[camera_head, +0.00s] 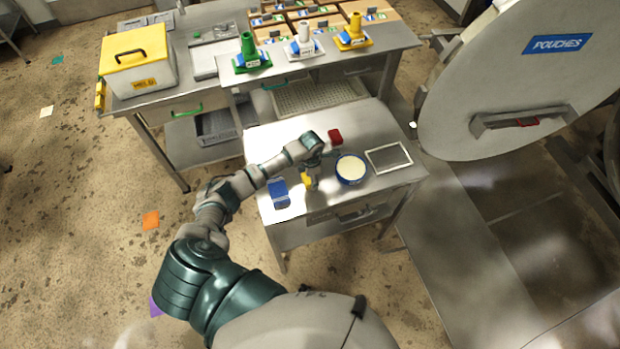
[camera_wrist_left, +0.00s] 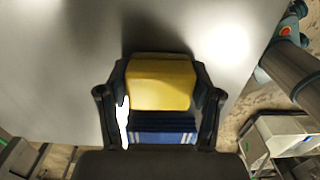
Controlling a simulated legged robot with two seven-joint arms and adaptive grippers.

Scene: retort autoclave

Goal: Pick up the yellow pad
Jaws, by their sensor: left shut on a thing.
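The yellow pad (camera_wrist_left: 160,82) sits between the two dark fingers of my left gripper (camera_wrist_left: 160,105) in the left wrist view. The fingers touch its sides, and the gripper is shut on it. A blue part with white stripes (camera_wrist_left: 165,134) shows just below the pad; I cannot tell whether it belongs to the pad. In the head view, my left gripper (camera_head: 312,182) points down over the small steel table (camera_head: 270,149), with a bit of the yellow pad (camera_head: 306,180) showing beside it. I cannot tell whether the pad touches the table. My right gripper is not in view.
A blue block (camera_head: 279,193) lies left of the gripper, a red block (camera_head: 335,136) behind it. A blue-rimmed round tub (camera_head: 351,168) and a flat frame (camera_head: 389,157) are to the right. A bench (camera_head: 400,38) with coloured cones stands behind; a large round door (camera_head: 510,85) is at right.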

